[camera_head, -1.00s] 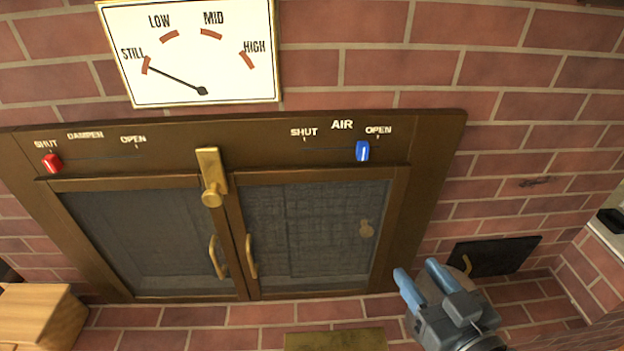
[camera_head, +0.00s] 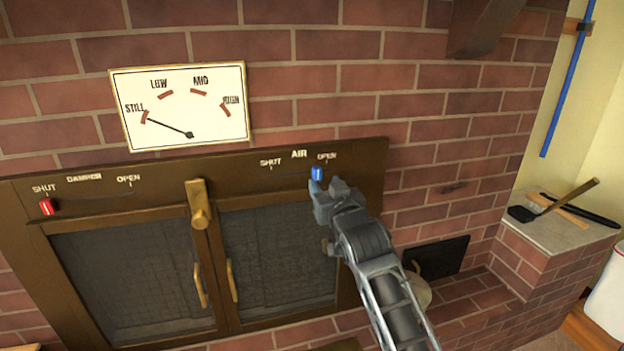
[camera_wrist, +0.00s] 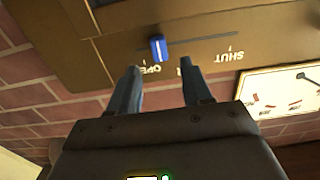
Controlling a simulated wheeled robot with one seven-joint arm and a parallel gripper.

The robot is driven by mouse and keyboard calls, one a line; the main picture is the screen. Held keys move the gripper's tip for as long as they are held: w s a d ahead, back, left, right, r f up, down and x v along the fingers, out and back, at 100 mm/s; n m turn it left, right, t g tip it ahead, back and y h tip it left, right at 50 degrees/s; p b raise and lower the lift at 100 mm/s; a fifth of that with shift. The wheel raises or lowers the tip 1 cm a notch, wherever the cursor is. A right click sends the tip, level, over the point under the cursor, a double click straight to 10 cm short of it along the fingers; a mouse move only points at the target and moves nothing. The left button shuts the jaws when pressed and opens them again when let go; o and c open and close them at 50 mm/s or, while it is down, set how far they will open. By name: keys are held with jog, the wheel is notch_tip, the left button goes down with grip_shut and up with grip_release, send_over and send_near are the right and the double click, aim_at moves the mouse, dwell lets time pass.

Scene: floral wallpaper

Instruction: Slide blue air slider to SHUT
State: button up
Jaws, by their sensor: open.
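The blue air slider (camera_head: 317,173) sits at the OPEN end of its slot, at the upper right of the stove front. The SHUT mark lies to its left in the head view. In the wrist view the blue slider (camera_wrist: 158,48) is just beyond the fingertips, roughly between them, with SHUT to its right and the picture upside down. My gripper (camera_head: 318,189) is open, its fingers just below the slider in the head view. In the wrist view my gripper (camera_wrist: 158,80) shows a gap between both fingers and nothing held. I cannot tell whether a finger touches the slider.
The red damper slider (camera_head: 46,207) is at SHUT on the left. A brass latch (camera_head: 198,205) stands out between the doors. The gauge (camera_head: 185,105) above points to STILL. A brick ledge (camera_head: 560,222) with tools is at the right.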

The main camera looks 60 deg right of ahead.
aim_at(318, 174)
jog(key=x, duration=0.6)
jog(key=shift+s, duration=0.1)
grip_shut()
dwell(0.3)
